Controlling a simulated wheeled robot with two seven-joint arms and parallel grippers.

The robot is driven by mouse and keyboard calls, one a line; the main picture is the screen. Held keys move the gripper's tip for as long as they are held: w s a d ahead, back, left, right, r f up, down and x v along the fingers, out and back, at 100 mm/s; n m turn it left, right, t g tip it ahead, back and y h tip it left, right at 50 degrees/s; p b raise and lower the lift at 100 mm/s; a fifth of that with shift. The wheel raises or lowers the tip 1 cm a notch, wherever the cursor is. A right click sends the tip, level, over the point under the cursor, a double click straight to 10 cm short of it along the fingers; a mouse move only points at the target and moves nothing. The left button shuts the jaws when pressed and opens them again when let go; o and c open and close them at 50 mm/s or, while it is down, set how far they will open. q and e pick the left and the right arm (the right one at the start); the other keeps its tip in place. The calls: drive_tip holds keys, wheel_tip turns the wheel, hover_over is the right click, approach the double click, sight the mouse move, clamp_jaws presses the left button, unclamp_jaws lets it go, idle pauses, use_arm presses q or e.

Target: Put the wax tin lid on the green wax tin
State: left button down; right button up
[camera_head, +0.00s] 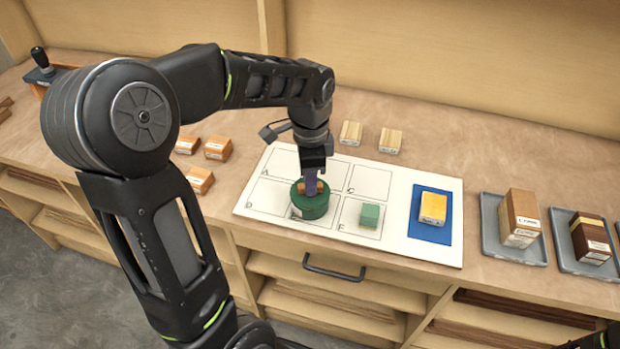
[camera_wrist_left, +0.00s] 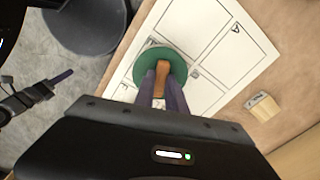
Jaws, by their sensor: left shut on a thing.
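The wax tin lid (camera_head: 318,197) is a green disc with an orange-brown wooden handle. My left gripper (camera_head: 310,184) points down and is shut on that handle. In the left wrist view the lid (camera_wrist_left: 147,58) lies below the fingers, with the handle between them. The green wax tin (camera_head: 311,212) shows as a round green body directly under the lid, over the lower middle cells of the white board. I cannot tell whether a gap separates lid and tin. My right gripper (camera_wrist_left: 55,82) shows partly at the left of the wrist view; its jaw state is unclear.
The white board (camera_head: 390,237) has marked cells, a green block (camera_head: 370,215) and a yellow-topped block (camera_head: 433,207) on a blue patch. Two pale blocks (camera_head: 390,141) stand behind it. Orange blocks (camera_head: 200,180) lie left. Grey trays (camera_head: 490,215) with boxes stand right.

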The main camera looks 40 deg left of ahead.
use_arm(q)
drive_tip(key=shift+f, duration=0.1)
drive_tip(key=shift+f+b, duration=0.35)
drive_tip(key=shift+f, duration=0.05)
drive_tip(key=c, duration=1.4)
unclamp_jaws()
drive_tip(key=shift+r, duration=0.2)
drive_tip(key=shift+r+p, duration=0.35)
drive_tip(key=shift+r, duration=0.25)
wheel_tip(320, 180, up, 12)
drive_tip(key=shift+f, duration=0.25)
